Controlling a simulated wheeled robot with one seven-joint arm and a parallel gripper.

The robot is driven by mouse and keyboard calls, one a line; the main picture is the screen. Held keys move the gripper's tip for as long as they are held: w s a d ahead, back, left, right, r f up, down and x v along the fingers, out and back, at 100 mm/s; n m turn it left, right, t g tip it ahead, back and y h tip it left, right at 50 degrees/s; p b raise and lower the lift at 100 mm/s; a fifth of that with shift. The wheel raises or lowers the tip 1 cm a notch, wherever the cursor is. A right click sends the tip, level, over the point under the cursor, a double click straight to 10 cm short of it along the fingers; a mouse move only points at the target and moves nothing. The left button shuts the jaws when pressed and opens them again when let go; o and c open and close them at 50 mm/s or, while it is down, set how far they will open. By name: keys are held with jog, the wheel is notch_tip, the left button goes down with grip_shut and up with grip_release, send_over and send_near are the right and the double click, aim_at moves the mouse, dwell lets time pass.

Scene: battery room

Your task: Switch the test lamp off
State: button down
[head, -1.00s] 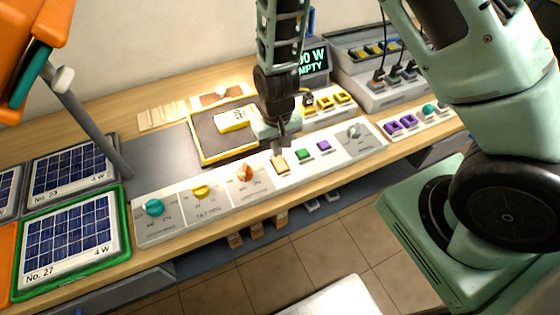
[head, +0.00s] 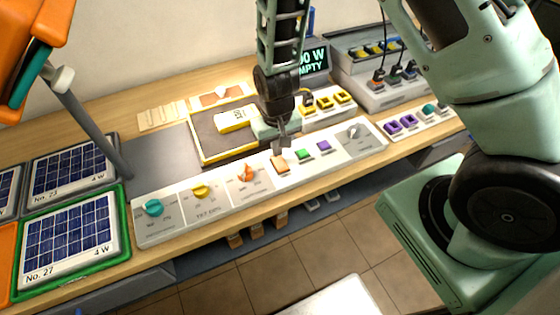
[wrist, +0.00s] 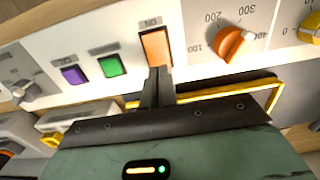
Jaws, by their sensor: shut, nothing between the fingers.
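An orange rocker switch (head: 280,165) sits on the light control panel (head: 215,208), beside a green button (head: 303,154). In the wrist view the orange switch (wrist: 155,47) is straight ahead of my fingertips, with an "ON" label at its far end. My gripper (head: 283,149) is shut and empty. Its fingertips (wrist: 157,72) are at the near end of the switch; I cannot tell whether they touch it. An orange lamp-like head (head: 35,45) on a grey post hangs at the upper left; whether it is lit is unclear.
Teal (head: 153,207), yellow (head: 201,191) and orange (head: 246,172) knobs stand left of the switch. A purple button (head: 325,145) and a grey knob (head: 354,131) are to its right. Behind are a yellow-edged tray (head: 203,158) and a display (head: 313,61). Solar panels (head: 75,235) lie left.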

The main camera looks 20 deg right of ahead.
jog(key=shift+f+b, duration=0.7)
jog(key=shift+f, duration=0.2)
dwell(0.4)
notch_tip(320, 180, up, 7)
jog(key=p, duration=0.6)
dwell(0.7)
